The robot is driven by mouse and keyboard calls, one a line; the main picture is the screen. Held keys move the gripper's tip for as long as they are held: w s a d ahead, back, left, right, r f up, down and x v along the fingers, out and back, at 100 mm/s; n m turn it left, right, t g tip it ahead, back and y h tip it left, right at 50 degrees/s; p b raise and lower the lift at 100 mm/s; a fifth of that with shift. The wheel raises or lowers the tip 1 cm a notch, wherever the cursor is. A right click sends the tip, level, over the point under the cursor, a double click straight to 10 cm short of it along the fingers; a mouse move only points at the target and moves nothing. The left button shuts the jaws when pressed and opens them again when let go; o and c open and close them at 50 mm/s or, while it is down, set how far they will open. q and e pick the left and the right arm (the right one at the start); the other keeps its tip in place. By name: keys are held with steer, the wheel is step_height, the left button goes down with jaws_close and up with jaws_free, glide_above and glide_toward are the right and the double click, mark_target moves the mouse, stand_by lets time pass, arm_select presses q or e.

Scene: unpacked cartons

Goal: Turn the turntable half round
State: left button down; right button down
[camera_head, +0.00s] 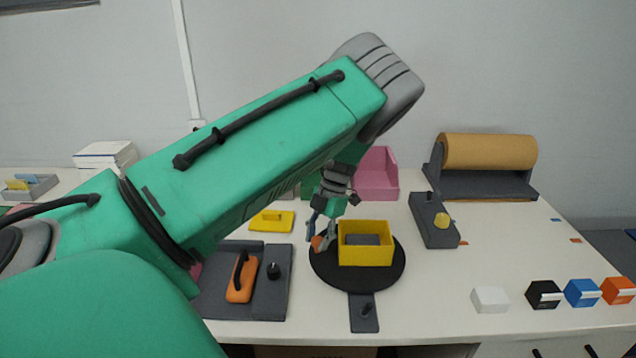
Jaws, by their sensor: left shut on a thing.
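The turntable (388,282) is a round black disc on the white table, right of centre. A yellow open box (366,256) with something grey inside stands on it. My left gripper (321,240) reaches down at the disc's left rim, beside the yellow box. It is shut on a small orange piece (318,243) there; the fingers hide most of the piece. My green left arm crosses the picture from the left. My right gripper is not in view.
A grey board with an orange handle (241,278) and black knob lies left of the disc. A yellow block (271,221) lies behind it. A grey fixture (434,221) and paper roll (488,151) stand right. Several small boxes line the right front; the table between is clear.

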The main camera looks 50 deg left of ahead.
arm_select(q)
steer(key=shift+d+f, duration=0.15)
steer(key=c, duration=1.4)
jaws_free()
steer(key=shift+c, duration=0.2)
steer(key=shift+o, duration=1.1)
steer(key=shift+w, duration=0.15)
steer(key=shift+r, duration=0.35)
steer(key=v, duration=1.1)
steer(key=shift+w, duration=0.2)
